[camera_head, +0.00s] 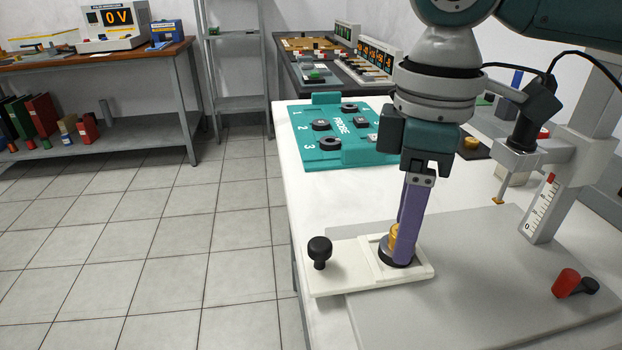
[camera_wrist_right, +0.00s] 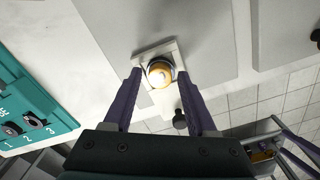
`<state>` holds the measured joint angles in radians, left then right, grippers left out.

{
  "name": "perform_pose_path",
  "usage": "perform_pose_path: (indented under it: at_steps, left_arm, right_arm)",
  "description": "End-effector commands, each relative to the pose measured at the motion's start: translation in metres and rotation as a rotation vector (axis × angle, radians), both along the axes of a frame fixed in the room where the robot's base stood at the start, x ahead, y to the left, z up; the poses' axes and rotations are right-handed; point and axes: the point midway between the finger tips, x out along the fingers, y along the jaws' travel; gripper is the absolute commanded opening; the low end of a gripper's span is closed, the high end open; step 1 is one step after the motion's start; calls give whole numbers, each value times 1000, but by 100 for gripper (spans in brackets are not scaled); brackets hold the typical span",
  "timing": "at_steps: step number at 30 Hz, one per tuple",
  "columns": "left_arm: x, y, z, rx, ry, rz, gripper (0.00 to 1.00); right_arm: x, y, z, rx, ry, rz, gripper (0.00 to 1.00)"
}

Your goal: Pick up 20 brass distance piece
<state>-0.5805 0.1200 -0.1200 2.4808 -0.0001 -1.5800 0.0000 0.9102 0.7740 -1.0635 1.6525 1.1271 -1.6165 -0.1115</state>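The brass distance piece (camera_head: 393,238) is a small gold-coloured round piece standing on a dark disc (camera_head: 384,262) in the white slide plate (camera_head: 335,281). It also shows in the right wrist view (camera_wrist_right: 160,73), between the fingertips. My right gripper (camera_head: 402,256) points down with purple fingers around the brass piece, and one finger hides part of it in the head view. In the right wrist view the right gripper (camera_wrist_right: 160,80) is open, with a finger on each side of the piece and small gaps visible.
A black knob (camera_head: 319,250) stands on the plate's left end. A grey base board (camera_head: 480,300) carries a stand with a scale (camera_head: 541,209) and a red-and-black handle (camera_head: 567,282) at right. A teal tray (camera_head: 318,155) with dark rings lies behind.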

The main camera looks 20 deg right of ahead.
Motion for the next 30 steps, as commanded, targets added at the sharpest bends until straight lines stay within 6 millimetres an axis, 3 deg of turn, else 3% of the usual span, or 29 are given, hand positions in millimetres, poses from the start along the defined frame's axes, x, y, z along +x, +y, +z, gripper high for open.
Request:
perform_pose_path:
  at_steps: [2,15,30]
  left_arm:
    - [0,0,0,0,0,0,100]
    - [0,0,0,0,1,0,100]
    - [0,0,1,0,1,0,100]
  right_arm:
    - [0,0,0,0,0,0,47]
    - [0,0,0,0,0,0,0]
    - [0,0,4,0,-1,0,0]
